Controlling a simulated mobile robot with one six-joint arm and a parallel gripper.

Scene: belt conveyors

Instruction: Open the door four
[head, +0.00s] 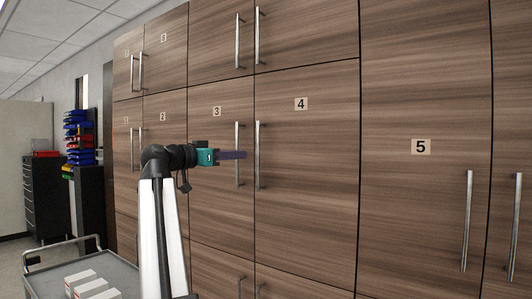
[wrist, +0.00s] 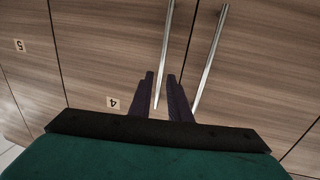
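Door four (head: 310,160) is a brown wood-grain cabinet door marked "4" and is shut. Its long vertical metal handle (head: 258,155) is near its left edge. My gripper (head: 244,155) has a teal body and dark purple fingers, and it points right, just left of that handle in the head view. In the wrist view my gripper (wrist: 162,82) has a gap between its fingers. Door four's handle (wrist: 164,50) appears in line with that gap there. I see no contact, and the depth between fingers and handle is hard to tell.
Door three's handle (head: 237,155) is close beside, behind my fingers in the head view; it also shows in the wrist view (wrist: 210,58). Door five (head: 420,190) is to the right. A grey cart (head: 120,270) with white boxes stands at lower left.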

